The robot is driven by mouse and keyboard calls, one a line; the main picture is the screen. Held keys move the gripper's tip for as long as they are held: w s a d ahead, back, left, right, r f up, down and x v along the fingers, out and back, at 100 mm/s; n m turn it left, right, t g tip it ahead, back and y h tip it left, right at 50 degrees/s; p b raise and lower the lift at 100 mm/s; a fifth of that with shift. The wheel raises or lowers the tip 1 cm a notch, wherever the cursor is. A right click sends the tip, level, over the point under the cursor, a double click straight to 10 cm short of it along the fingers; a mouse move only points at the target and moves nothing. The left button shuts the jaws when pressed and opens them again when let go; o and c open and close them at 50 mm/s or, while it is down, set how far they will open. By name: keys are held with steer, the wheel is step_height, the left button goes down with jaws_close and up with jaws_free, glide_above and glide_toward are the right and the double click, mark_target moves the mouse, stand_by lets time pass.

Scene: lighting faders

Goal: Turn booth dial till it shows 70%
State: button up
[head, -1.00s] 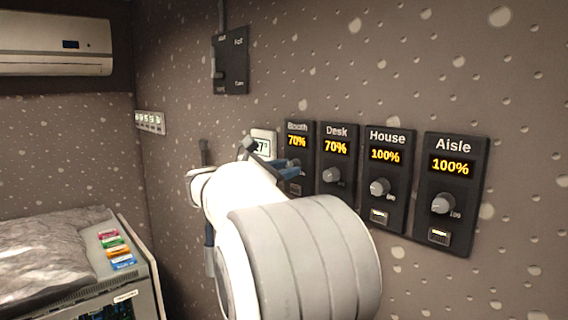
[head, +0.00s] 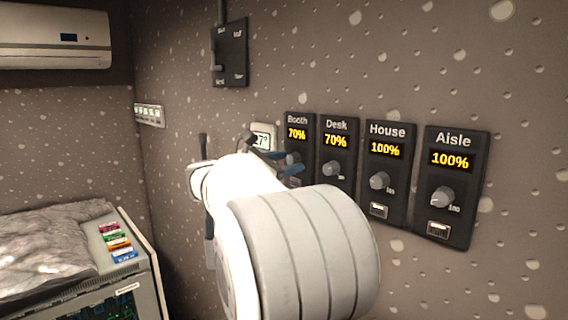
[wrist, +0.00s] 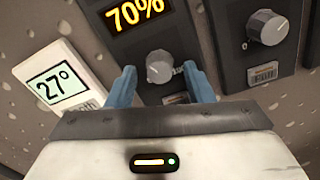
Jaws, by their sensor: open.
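The booth panel (head: 297,134) is a black wall plate whose yellow display reads 70%. Its grey dial (wrist: 160,67) shows in the wrist view, with the 70% display (wrist: 137,14) above it. My gripper (wrist: 160,84) has blue fingers, open, one on each side of the booth dial, with a gap on both sides. In the head view my gripper (head: 286,164) is at the lower part of the booth panel, and my arm hides some of that area.
To the right are the Desk panel (head: 337,140) at 70%, the House panel (head: 385,150) at 100% and the Aisle panel (head: 451,158) at 100%. A white thermostat (wrist: 62,84) reading 27° is close on the left. A black switch box (head: 230,53) hangs above.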

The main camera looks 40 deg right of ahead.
steer(key=a+b, duration=0.2)
steer(key=a, duration=0.5)
steer(key=shift+s+a, duration=0.3)
steer(key=shift+a, duration=0.1)
steer(key=s+a+f+m+t+y, duration=0.1)
steer(key=s+a+f+m+y, duration=0.6)
steer(key=f, duration=0.8)
steer(key=s+a+f+m+t+y, duration=0.1)
steer(key=s+a+f+m+y, duration=0.7)
steer(key=s+a+f+y, duration=0.3)
steer(key=s+a+f, duration=0.1)
steer(key=a+f, duration=0.3)
steer(key=shift+s+a, duration=0.35)
steer(key=shift+a, duration=0.05)
